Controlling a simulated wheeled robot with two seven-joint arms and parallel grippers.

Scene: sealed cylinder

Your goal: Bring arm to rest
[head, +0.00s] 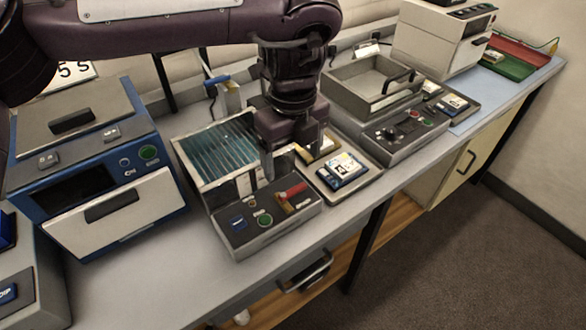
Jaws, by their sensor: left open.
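My left arm comes in from the upper left and bends down at the middle of the view. My left gripper (292,160) points down, open, above the bench between a device with a ribbed blue-green top (215,152) and a small tray with a blue-and-white labelled block (342,170). Nothing shows between its fingers. It hides part of the device's back right corner. The device's front panel has a red lever (291,193) and a green button (265,221). My right gripper is not in view.
A blue and grey machine (100,165) stands on the left of the bench (150,285). A grey open-topped box (372,85) and a control panel (405,135) stand to the right. A white machine (440,40) is at the back right. Floor (470,260) lies clear in front.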

